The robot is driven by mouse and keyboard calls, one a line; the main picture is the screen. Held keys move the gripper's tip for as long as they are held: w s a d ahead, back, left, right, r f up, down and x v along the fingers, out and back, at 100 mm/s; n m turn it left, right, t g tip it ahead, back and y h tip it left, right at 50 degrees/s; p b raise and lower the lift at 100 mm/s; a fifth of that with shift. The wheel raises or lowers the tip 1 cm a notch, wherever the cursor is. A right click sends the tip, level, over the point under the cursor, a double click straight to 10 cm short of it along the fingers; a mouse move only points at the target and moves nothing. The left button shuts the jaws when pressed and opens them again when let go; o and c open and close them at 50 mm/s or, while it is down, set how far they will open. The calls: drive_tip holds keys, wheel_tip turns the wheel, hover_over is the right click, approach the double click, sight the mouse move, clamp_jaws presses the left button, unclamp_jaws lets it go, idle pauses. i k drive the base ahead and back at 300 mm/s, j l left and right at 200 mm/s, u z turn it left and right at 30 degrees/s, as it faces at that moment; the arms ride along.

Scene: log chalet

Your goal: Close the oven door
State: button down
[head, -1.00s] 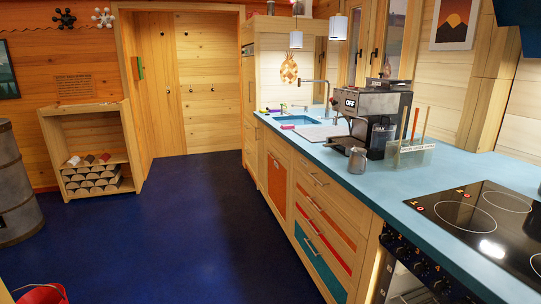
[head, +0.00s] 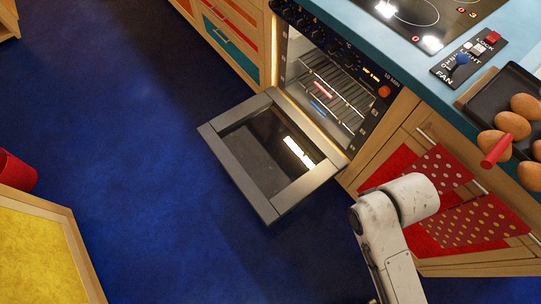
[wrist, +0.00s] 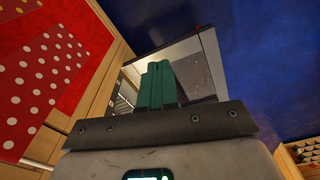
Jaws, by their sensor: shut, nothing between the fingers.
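The oven door (head: 222,148) hangs open, folded down and out over the blue floor in the head view. It has a grey frame and a dark glass pane. The oven (head: 340,62) shows its lit inside with wire racks. In the wrist view the door (wrist: 214,68) lies beyond my gripper (wrist: 157,68). The green fingers are together and empty, and they overlap part of the door in the picture. I cannot tell how far apart they are. In the head view my white arm is at the lower right, right of the door, and the gripper is not seen.
A red polka-dot towel (head: 440,170) hangs on the cabinet right of the oven. Eggs (head: 512,122) and a dark tray stand on the counter's right end. A red bucket (head: 14,172) and a yellow-topped wooden piece (head: 38,255) are at left. The blue floor left of the door is clear.

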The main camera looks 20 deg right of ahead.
sight(270, 211)
drive_tip(key=i+j+u, duration=0.15)
drive_tip(key=i+u, duration=0.35)
drive_tip(key=i+l+u, duration=0.15)
drive_tip(key=i+u, duration=0.35)
drive_tip(key=i, duration=0.2)
